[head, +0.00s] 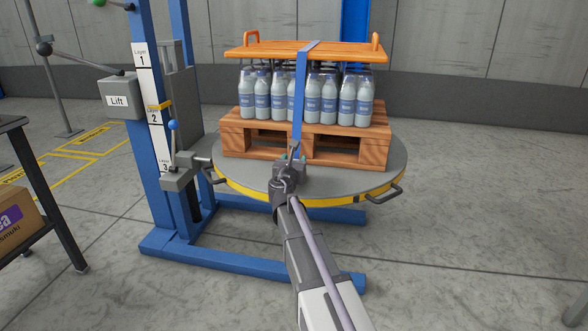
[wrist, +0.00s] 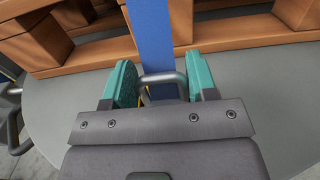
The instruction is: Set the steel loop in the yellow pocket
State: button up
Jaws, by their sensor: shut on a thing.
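The steel loop (wrist: 165,77) is a grey bent bar at the lower end of a blue strap (head: 300,95). My gripper (head: 291,160) is at the near side of the pallet, over the round turntable (head: 392,160). In the wrist view its two teal fingers (wrist: 160,82) stand on either side of the loop and are shut on it. The strap (wrist: 152,35) runs up from the loop. A small sliver of yellow shows under the loop, between the fingers. I cannot tell whether it is the yellow pocket, which I do not otherwise make out. In the head view the gripper hides the loop.
A wooden pallet (head: 238,130) on the turntable carries several bottles (head: 262,97) under an orange top board (head: 270,50). The strap passes over that board. A blue lift frame (head: 150,60) with levers stands at left. Handles stick out from the turntable rim.

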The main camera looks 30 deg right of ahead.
jog(key=shift+f, duration=0.1)
jog(key=o, duration=1)
jog(key=shift+r, duration=0.25)
jog(key=v, duration=1.2)
jog(key=s+a+f+m+g+y, duration=0.2)
jog(key=s+f+m+g, duration=0.75)
jog(key=m, duration=0.75)
jog(key=s+a+f+m+g+y, duration=0.5)
jog(key=s+a+f+m+y, duration=0.35)
jog(key=s+a+m, duration=0.35)
jog(key=shift+n+y, duration=0.25)
jog(key=shift+n, duration=0.05)
jog(key=r+p, duration=4.5)
jog(key=r, duration=0.1)
jog(key=shift+a, duration=0.4)
